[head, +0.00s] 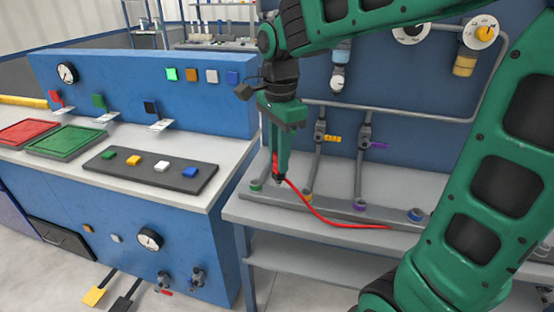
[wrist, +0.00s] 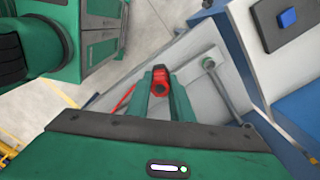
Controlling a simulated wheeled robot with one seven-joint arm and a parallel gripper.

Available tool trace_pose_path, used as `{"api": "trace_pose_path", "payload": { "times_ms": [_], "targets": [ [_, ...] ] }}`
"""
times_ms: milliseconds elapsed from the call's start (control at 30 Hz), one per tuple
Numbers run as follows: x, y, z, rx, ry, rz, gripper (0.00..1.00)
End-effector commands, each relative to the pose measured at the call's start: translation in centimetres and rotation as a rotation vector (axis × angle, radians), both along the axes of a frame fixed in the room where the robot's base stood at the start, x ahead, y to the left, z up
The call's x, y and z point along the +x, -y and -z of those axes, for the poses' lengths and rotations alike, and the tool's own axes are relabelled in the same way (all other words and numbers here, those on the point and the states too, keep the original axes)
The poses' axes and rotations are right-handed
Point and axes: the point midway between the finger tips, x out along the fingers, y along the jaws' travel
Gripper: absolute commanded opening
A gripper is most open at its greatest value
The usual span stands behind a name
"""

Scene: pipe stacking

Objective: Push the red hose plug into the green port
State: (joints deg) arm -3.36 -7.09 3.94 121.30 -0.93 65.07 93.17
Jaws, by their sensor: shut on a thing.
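My gripper (head: 279,178) points down over the grey bench and is shut on the red hose plug (wrist: 160,77), which sits between the two fingers in the wrist view (wrist: 161,94). In the head view the fingers mostly hide the plug. Its red hose (head: 320,216) trails down and right across the bench. The green port (head: 257,185) is at the left end of a grey rail, just left of the fingertips. The plug appears apart from the port; the exact gap is hard to tell.
The same rail bears a yellow port (head: 307,197), a purple port (head: 359,206) and a blue port (head: 415,214) to the right. Vertical pipes with a yellow valve handle (head: 332,139) and a purple one (head: 378,146) stand behind. A blue console (head: 150,90) is at left.

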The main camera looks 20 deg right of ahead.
Motion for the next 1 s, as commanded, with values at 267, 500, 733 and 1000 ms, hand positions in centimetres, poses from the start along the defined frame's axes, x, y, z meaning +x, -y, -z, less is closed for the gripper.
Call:
{"api": "trace_pose_path", "payload": {
  "times_ms": [267,500,733,1000],
  "targets": [
    [0.0,0.0,-2.0,0.0,0.003,0.0,0.0],
    [0.1,0.0,-3.6,0.0,0.003,-0.001,0.0],
    [0.0,0.0,-5.2,0.0,0.001,-0.001,0.0],
    [0.0,0.0,-6.8,0.0,0.001,-0.001,0.0]
  ]
}}
